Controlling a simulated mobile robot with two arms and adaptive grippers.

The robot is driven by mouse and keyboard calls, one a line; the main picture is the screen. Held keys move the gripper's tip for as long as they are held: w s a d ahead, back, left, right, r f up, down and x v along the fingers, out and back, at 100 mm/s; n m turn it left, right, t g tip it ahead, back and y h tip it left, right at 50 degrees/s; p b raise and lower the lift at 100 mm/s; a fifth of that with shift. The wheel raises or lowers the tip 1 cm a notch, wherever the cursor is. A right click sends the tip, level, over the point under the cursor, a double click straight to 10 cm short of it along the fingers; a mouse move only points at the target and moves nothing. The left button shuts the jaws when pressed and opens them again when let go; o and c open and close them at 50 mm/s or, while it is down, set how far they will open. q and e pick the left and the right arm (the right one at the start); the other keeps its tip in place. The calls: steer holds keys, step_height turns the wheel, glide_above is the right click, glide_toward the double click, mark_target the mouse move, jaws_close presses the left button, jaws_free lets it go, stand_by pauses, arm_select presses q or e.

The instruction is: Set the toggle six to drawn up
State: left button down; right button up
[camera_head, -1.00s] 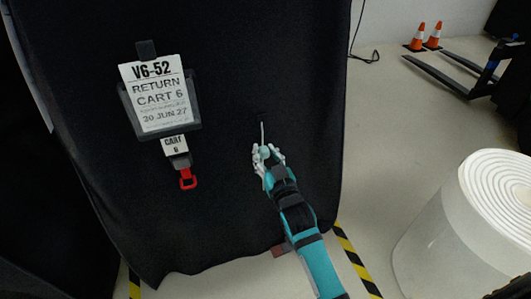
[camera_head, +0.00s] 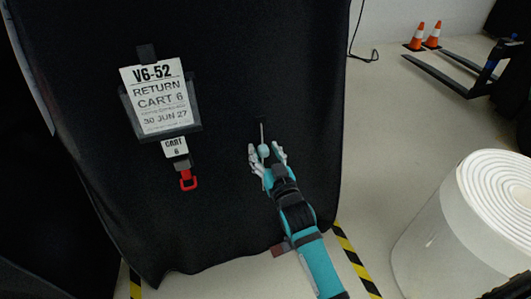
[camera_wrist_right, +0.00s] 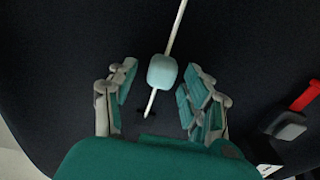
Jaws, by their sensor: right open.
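The toggle (camera_head: 264,150) is a pale blue-green bead on a thin white cord (camera_head: 262,132) in front of the black cover of cart 6. In the right wrist view the toggle (camera_wrist_right: 162,72) lies between the spread fingers, apart from both. The cord runs through it, with a long length above and a short end below. My right gripper (camera_head: 267,155) is open around the toggle; it also shows in the right wrist view (camera_wrist_right: 154,95). My left gripper is not in view.
The black cover (camera_head: 225,215) bears a "CART 6" sign (camera_head: 158,97) and a small tag (camera_head: 175,147) with a red clip (camera_head: 188,180), left of the gripper. A white roll (camera_head: 430,245) stands at the right. Orange cones (camera_head: 415,37) and forks (camera_head: 440,75) are behind.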

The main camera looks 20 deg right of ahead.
steer(key=s, duration=1.2)
steer(key=shift+d, duration=0.2)
steer(key=s+f+n+g, duration=0.1)
steer(key=s+f+g, duration=0.4)
steer(key=f, duration=0.8)
steer(key=s+f+g, duration=0.5)
steer(key=f, duration=0.7)
steer(key=s+d+f+g+p, duration=0.2)
steer(key=s+f+g+p, duration=0.15)
steer(key=s+f, duration=0.35)
steer(key=s+d+f+g+p, duration=0.1)
steer(key=s+f+g+p, duration=0.25)
steer(key=s, duration=0.55)
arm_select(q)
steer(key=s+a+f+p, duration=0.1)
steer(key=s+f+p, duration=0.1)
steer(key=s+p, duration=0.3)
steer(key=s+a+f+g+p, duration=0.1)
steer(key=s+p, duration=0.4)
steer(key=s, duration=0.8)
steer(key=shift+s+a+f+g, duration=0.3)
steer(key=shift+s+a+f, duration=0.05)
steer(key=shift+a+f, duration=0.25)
arm_select(e)
steer(key=s+d+f+n, duration=0.1)
steer(key=s+d, duration=0.2)
steer(key=s, duration=1)
steer(key=shift+s+f+h, duration=0.25)
steer(key=shift+f+h, duration=0.05)
steer(key=shift+f, duration=0.1)
